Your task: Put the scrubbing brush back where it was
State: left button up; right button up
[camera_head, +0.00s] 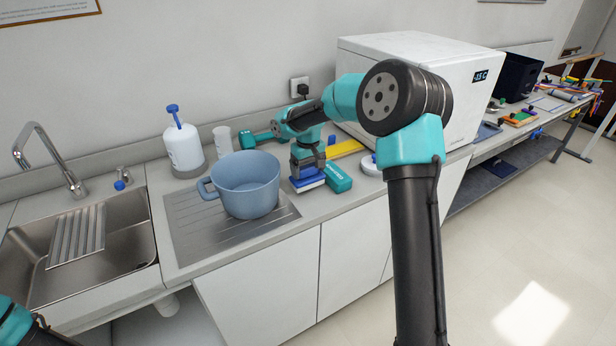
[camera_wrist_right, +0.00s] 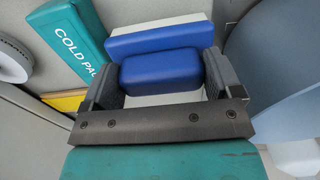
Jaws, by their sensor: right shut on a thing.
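The scrubbing brush (camera_head: 308,183) has a blue grip and a blue body with a pale underside. It is at the counter between the blue pot and the teal cold pack. My right gripper (camera_head: 307,158) points down from above and is shut on the brush's blue grip. In the right wrist view, the brush (camera_wrist_right: 160,42) shows between and beyond the two fingers of the gripper (camera_wrist_right: 160,85). I cannot tell whether the brush touches the counter. Only a bit of my left arm shows at the bottom left corner of the head view; its gripper is out of sight.
The blue pot (camera_head: 245,185) stands close left of the brush, on the sink's drainer (camera_head: 185,225). The cold pack (camera_head: 338,177) lies close right, a yellow item (camera_head: 345,148) behind. A white bottle (camera_head: 183,146), a cup (camera_head: 222,140) and a white box appliance (camera_head: 425,75) stand at the back.

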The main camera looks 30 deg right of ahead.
aim_at(308, 177)
jog(key=shift+f, duration=1.6)
jog(key=shift+f, duration=0.15)
jog(key=o, duration=0.6)
jog(key=shift+o, duration=0.2)
notch_tip(308, 177, up, 12)
jog(key=shift+r, duration=0.15)
